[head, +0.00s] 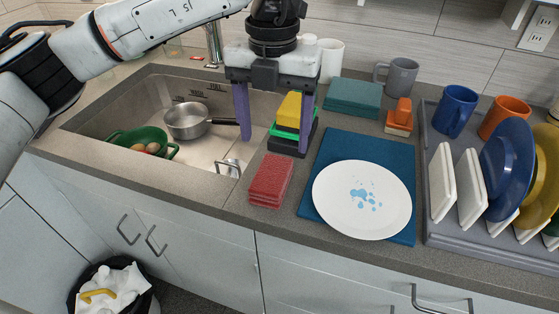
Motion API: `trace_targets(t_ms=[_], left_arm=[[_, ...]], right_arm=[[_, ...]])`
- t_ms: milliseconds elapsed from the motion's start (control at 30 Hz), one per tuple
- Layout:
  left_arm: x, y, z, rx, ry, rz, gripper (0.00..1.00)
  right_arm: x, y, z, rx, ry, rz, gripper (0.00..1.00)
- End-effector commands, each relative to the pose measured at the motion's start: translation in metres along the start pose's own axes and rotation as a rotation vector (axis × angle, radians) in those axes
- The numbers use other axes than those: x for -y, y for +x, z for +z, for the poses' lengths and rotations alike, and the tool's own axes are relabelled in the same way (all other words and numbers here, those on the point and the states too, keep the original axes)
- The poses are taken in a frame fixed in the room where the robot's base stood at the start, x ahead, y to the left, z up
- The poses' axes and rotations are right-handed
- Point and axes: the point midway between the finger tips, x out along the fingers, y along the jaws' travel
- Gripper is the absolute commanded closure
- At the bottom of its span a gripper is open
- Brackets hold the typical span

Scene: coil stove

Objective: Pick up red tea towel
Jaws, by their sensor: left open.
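The red tea towel (271,181) lies folded on the counter, between the sink and the blue mat, near the counter's front edge. My left gripper (273,143) is open, with its two purple fingers pointing down and spread wide. It appears above and behind the towel, in front of the yellow and green sponges. Nothing is between its fingers that I can tell is held. The towel shows fully and is not touched by the fingers. My right gripper is not in view.
A white plate (362,199) with blue drops lies on the blue mat (321,157) right of the towel. Yellow and green sponges (290,112) stand behind it. The sink (90,107) with a pot (187,121) is left. A dish rack (470,238) stands at right.

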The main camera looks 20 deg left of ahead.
Motion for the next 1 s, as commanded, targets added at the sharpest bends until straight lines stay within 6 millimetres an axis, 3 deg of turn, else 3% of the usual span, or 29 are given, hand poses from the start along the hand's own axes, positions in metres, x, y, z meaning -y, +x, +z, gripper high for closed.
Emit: trace_targets(t_ms=[300, 700, 1000], left_arm=[[0.0, 0.044, -0.002, -0.004, 0.002, 0.0, 0.3], [-0.003, 0.094, -0.005, -0.004, 0.003, -0.001, 0.3], [-0.002, 0.099, -0.005, -0.001, 0.003, -0.002, 0.3]], right_arm=[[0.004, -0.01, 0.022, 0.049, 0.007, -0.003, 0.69], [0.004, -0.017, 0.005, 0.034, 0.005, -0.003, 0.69], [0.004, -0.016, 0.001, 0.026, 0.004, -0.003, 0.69]])
